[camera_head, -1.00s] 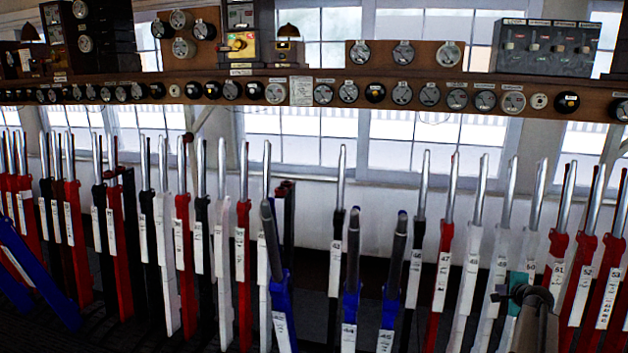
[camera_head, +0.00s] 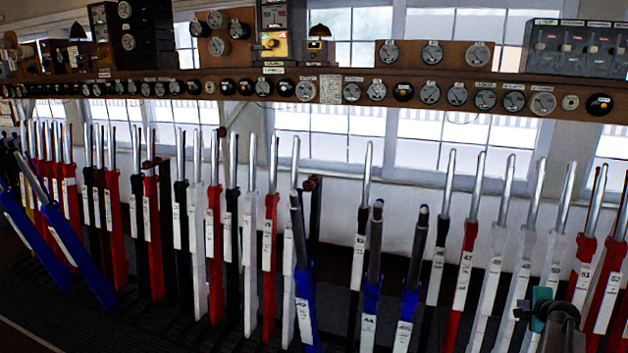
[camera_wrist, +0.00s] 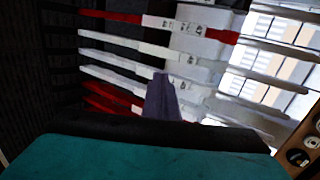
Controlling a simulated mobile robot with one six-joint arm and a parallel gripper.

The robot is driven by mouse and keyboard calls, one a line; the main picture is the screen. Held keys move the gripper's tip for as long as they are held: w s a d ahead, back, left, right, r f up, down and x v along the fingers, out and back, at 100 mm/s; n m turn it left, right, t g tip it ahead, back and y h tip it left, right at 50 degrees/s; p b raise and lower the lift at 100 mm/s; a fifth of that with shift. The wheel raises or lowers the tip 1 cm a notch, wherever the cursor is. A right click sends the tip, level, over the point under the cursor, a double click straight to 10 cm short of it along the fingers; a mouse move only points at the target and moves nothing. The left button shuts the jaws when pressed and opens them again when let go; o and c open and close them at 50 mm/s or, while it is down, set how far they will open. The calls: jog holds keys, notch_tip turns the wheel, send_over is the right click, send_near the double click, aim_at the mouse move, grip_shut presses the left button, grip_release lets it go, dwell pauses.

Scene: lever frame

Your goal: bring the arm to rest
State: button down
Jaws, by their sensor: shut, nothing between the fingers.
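My gripper shows in the wrist view (camera_wrist: 163,98) as a grey wedge pointing away from the camera, with its fingers together and nothing seen between them. A dark edge and a teal band of my own wrist fill the bottom of that view. In the head view, my arm's end, with a teal part, is at the lower right, in front of the red and white levers. Numbered white levers (camera_wrist: 155,50) lie beyond the gripper in the wrist view. I cannot tell the gap between gripper and levers.
A long row of levers spans the head view, including a red one (camera_head: 466,285) and blue ones (camera_head: 304,300). Two blue levers (camera_head: 72,245) at the left lean strongly. Above runs a wooden shelf (camera_head: 330,112) with dials, instruments and a bell, before windows.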

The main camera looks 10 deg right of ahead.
jog(key=s+a+f+n+g+y, duration=0.2)
jog(key=a+f+n, duration=0.1)
jog(key=a+f, duration=0.8)
jog(key=s+a+f+n+g+y, duration=0.2)
jog(key=a+f+n, duration=0.35)
jog(key=a, duration=0.85)
jog(key=s+a+f+n+g+y, duration=0.1)
jog(key=a+f+n+g+y, duration=0.1)
jog(key=a+f, duration=0.95)
jog(key=s+a+f+n+g, duration=0.3)
jog(key=s+a+f, duration=0.1)
jog(key=s+a, duration=0.45)
jog(key=s+a+f+n+g, duration=0.2)
jog(key=s+a+f+n, duration=0.15)
jog(key=s+a, duration=0.5)
jog(key=s+a+f+n+g+h, duration=0.1)
jog(key=s+a+n+g, duration=0.1)
jog(key=s, duration=0.6)
jog(key=s+a+f+n+g, duration=0.1)
jog(key=s+a+n+g, duration=0.2)
jog(key=s, duration=0.6)
jog(key=shift+a+f+n+h, duration=0.3)
jog(key=shift+a+f+h, duration=0.1)
jog(key=shift+a, duration=0.2)
